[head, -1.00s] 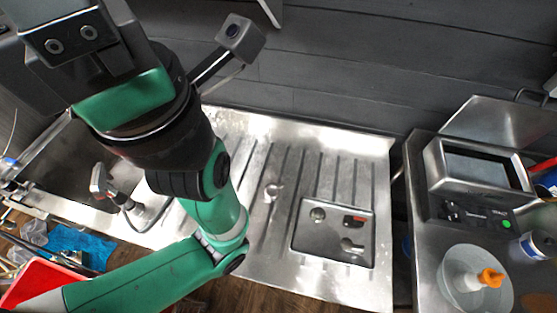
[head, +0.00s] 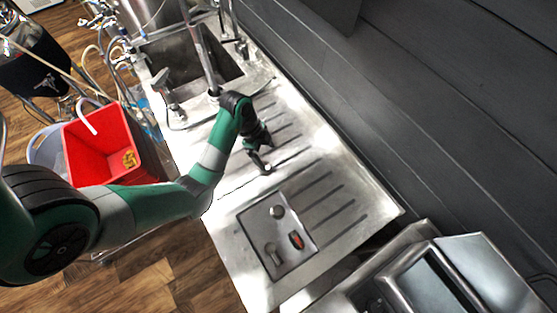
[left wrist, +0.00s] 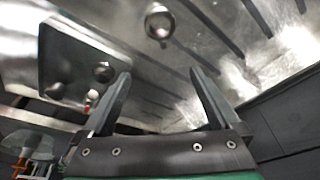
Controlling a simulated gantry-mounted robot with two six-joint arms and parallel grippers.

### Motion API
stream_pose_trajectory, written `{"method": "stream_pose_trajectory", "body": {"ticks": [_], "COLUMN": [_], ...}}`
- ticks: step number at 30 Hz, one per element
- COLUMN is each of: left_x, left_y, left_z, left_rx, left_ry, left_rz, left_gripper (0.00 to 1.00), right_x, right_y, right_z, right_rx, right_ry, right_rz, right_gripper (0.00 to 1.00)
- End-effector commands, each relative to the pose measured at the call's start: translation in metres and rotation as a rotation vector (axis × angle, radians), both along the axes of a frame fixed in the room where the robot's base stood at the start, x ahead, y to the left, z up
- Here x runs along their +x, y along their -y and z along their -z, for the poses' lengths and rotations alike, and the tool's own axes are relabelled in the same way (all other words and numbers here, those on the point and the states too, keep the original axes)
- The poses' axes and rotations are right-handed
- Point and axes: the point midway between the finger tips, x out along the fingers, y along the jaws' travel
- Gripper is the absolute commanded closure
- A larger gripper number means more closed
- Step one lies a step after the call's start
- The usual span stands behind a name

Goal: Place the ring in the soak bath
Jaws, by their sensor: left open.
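My left gripper (head: 262,164) is over the ribbed steel drainboard, fingers down and open. In the left wrist view its two fingers (left wrist: 160,75) are spread with nothing between them. A small shiny round metal piece (left wrist: 159,22), possibly the ring, lies on the drainboard beyond the fingertips; whether it has a hole is too blurred to tell. A square steel tray (head: 248,222) set on the drainboard holds a round knob-like piece (head: 278,211), a red and black piece (head: 296,240) and a metal piece (head: 271,250). I cannot tell which vessel is the soak bath. My right gripper is not in view.
A steel sink (head: 200,68) with a tap and hoses is at the far end. A red bin (head: 98,140) stands left of the drainboard. A dark wall (head: 430,110) runs along the right side, and a steel-cased device (head: 425,280) is at the lower right.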

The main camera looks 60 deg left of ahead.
Motion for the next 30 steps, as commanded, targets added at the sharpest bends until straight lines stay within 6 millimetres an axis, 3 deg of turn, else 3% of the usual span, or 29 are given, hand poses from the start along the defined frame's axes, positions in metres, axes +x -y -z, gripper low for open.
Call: {"method": "stream_pose_trajectory", "body": {"ticks": [3,9,21,30], "left_x": [-0.02,-0.022,-0.009,-0.006], "left_y": [-0.014,-0.019,-0.01,-0.009], "left_z": [-0.001,0.002,0.061,0.069], "left_rx": [-0.017,-0.016,-0.015,-0.015], "left_ry": [-0.017,-0.013,-0.011,-0.011], "left_rz": [-0.066,-0.081,-0.077,-0.078], "left_gripper": [0.05,0.05,0.05,0.05], "right_x": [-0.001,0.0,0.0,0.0], "right_y": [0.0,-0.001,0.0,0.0], "right_z": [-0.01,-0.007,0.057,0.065], "right_rx": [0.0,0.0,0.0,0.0], "right_ry": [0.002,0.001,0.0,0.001], "right_rz": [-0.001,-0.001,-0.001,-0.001], "right_gripper": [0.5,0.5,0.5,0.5]}}
